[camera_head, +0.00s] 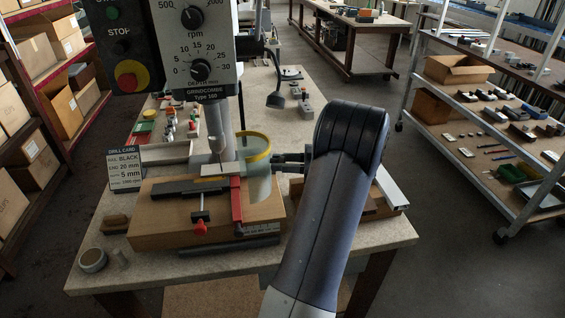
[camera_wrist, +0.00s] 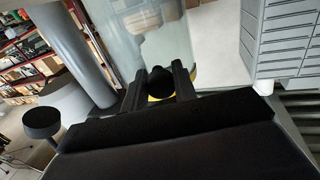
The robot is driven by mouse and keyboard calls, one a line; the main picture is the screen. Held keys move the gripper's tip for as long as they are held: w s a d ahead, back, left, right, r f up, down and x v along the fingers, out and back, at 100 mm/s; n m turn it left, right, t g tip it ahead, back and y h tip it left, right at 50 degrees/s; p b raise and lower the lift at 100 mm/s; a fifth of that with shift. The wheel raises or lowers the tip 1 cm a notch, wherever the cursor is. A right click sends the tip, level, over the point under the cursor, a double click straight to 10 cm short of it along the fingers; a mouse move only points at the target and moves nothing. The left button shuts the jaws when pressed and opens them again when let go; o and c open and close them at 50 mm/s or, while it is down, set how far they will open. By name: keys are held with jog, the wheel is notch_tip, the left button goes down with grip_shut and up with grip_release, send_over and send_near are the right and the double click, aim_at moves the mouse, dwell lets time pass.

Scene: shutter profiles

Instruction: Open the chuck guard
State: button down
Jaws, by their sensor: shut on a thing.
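The chuck guard (camera_head: 258,178) is a clear curved shield with a yellow rim, standing beside the drill spindle (camera_head: 214,125) in the head view. Its clear panel (camera_wrist: 145,35) fills the upper middle of the wrist view. My gripper (camera_head: 277,162) reaches the guard from the right. In the wrist view my gripper (camera_wrist: 160,88) is shut on a black knob (camera_wrist: 160,80), with yellow showing behind it. My arm hides part of the bench on the right. How far the guard is swung is hard to tell.
A wooden block (camera_head: 165,222) carries a black rail (camera_head: 185,187), a red stop (camera_head: 236,200) and a red-knobbed clamp (camera_head: 200,226). A drill card (camera_head: 125,168) stands at left. The control panel (camera_head: 196,45) is above. A ring (camera_head: 93,260) lies at the bench's front left.

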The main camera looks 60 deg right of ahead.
dwell(0.4)
jog(key=c, duration=1.2)
grip_release()
jog(key=shift+o, duration=0.2)
jog(key=p+v, duration=0.6)
jog(key=v, duration=0.4)
jog(key=shift+s+d, duration=0.2)
jog(key=shift+d, duration=0.05)
jog(key=shift+s, duration=0.1)
jog(key=shift+f+b, duration=0.15)
jog(key=shift+b, duration=0.2)
